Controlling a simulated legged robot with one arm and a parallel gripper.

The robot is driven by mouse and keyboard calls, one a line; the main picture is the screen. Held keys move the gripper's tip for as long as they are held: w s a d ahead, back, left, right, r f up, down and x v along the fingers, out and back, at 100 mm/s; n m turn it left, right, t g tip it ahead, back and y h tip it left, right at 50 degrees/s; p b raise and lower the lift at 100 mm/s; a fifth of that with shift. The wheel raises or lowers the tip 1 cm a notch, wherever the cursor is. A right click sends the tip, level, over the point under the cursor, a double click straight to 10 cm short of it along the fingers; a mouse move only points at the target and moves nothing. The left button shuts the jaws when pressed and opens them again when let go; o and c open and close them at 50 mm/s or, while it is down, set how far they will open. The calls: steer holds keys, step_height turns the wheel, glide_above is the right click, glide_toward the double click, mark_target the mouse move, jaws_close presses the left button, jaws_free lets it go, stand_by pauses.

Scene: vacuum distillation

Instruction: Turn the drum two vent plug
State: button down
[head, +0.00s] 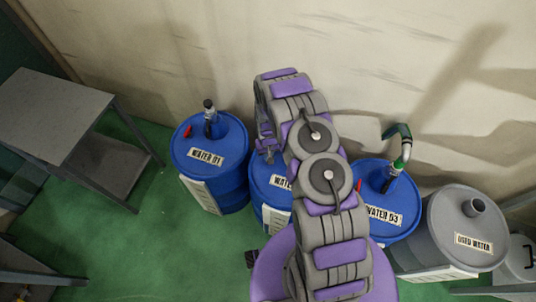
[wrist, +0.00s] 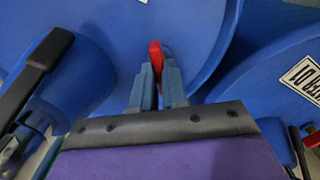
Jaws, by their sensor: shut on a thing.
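The drum two (head: 259,186) is blue and stands behind my arm, which hides much of its lid and label in the head view. Its lid fills the middle of the wrist view (wrist: 110,50). The vent plug (wrist: 155,54) is a small red tab, upright between my fingertips. My gripper (wrist: 157,84) is shut on this red plug, with a blue-grey finger on each side. In the head view my gripper (head: 267,150) points down at the drum's lid, and the plug is hidden there.
Blue drum WATER 01 (head: 225,140) stands left, with its own red plug (head: 188,131). WATER 03 (head: 392,226) stands right, with a hose (head: 405,145). A grey USED WATER drum (head: 440,240) is further right. A grey table (head: 52,105) stands left; green floor between is clear.

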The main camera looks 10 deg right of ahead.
steer(key=m, duration=0.3)
steer(key=shift+w+m+b, duration=0.1)
steer(key=shift+m+b, duration=0.2)
steer(key=shift+b, duration=0.1)
steer(key=shift+m+b, duration=0.55)
steer(key=shift+m, duration=1.15)
steer(key=c, duration=1.2)
jaws_free()
steer(key=shift+o, duration=0.2)
steer(key=shift+r, duration=0.1)
step_height(320, 180, up, 17)
steer(key=p, duration=0.3)
steer(key=shift+a, duration=0.1)
